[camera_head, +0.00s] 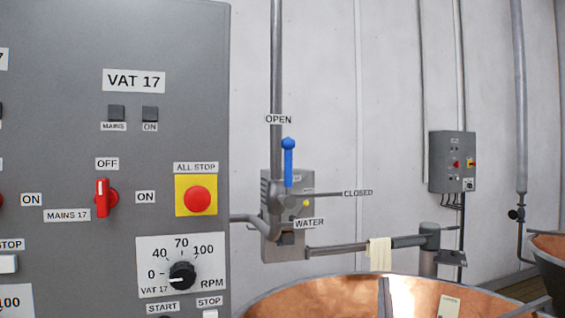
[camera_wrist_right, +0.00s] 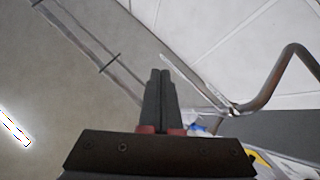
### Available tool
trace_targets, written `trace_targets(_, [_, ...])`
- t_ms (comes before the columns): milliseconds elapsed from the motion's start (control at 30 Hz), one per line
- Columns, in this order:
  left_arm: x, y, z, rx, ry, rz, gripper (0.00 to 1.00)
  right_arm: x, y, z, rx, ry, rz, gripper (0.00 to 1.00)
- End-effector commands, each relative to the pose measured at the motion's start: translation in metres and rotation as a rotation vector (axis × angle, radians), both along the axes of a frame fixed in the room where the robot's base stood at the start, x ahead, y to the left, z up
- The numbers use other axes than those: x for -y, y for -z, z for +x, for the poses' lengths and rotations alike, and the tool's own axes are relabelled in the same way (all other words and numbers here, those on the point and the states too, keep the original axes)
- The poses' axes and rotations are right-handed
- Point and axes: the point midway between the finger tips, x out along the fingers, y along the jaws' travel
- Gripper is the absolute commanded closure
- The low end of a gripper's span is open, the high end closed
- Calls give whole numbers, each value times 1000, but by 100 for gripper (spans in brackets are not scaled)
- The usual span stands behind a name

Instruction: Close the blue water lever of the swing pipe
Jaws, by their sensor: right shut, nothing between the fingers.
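The blue water lever (camera_head: 288,162) stands upright on the grey valve box (camera_head: 270,190) on the wall in the head view. Its tip points up toward the OPEN label (camera_head: 278,119). The CLOSED label (camera_head: 357,193) is to the right of the lever's base, and the WATER label (camera_head: 309,223) is below. The swing pipe (camera_head: 340,248) runs right from the box. My right gripper (camera_wrist_right: 160,75) shows in the right wrist view, with its fingers together and empty. A small blue patch shows beside the finger base there; I cannot tell what it is. I cannot make out either gripper in the head view.
A grey VAT 17 control panel (camera_head: 60,110) fills the left. Copper vats (camera_head: 330,298) stand at the lower right. A pale cloth (camera_head: 380,254) hangs on the swing pipe. A vertical pipe (camera_head: 276,60) rises above the valve box.

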Motion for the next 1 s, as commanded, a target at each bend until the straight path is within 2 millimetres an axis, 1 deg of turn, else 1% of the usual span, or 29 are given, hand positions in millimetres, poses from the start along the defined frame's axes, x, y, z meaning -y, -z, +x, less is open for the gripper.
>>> trace_targets(33, [0,-3,0,0,0,0,49,-3,-42,9,-23,-5,-32,100])
trace_targets(67, [0,-3,0,0,0,0,49,-8,-61,16,-54,-12,-57,100])
trace_targets(100, [0,-4,0,0,0,0,49,-17,-86,22,-91,-23,-98,100])
trace_targets(133, [0,-5,0,0,0,0,49,-23,-104,25,-120,-30,-133,100])
trace_targets(167, [0,-6,0,0,0,0,49,-31,-123,27,-145,-39,-172,100])
trace_targets(200, [0,-6,0,0,0,0,49,-43,-146,27,-180,-52,-228,100])
trace_targets(233, [0,-7,0,0,0,0,49,-53,-162,26,-205,-60,-275,100])
trace_targets(267, [0,-8,0,0,0,0,49,-63,-180,22,-226,-66,-326,100])
trace_targets(300, [0,-9,0,0,0,0,49,-78,-199,16,-258,-76,-400,100])
trace_targets(333, [0,-10,0,0,0,0,49,-89,-213,10,-278,-81,-458,100])
trace_targets(367, [0,-10,0,0,0,0,49,-101,-227,2,-297,-83,-521,100])
trace_targets(433, [0,-12,0,0,0,0,49,-129,-252,-20,-341,-83,-677,100])
trace_targets(467, [0,-12,0,0,0,0,49,-140,-259,-30,-359,-80,-746,100])
trace_targets(500, [0,-13,0,0,0,0,49,-154,-268,-44,-382,-72,-837,100])
trace_targets(567, [0,-14,0,0,0,0,49,-173,-276,-66,-412,-56,-969,100])
trace_targets(600, [0,-15,0,0,0,0,49,-183,-278,-79,-431,-44,-1050,100])
trace_targets(700, [0,-16,0,0,0,0,49,-200,-278,-105,-472,-10,-1213,100])
trace_targets(800, [0,-16,0,0,0,0,49,-208,-273,-120,-503,11,-1314,100])
trace_targets(867, [0,-17,0,0,0,0,49,-211,-272,-124,-510,20,-1345,100])
trace_targets(933, [0,-17,0,0,0,0,49,-213,-271,-124,-515,22,-1359,100])
trace_targets(1000, [0,-19,0,0,0,0,49,-216,-271,-118,-518,19,-1360,100])
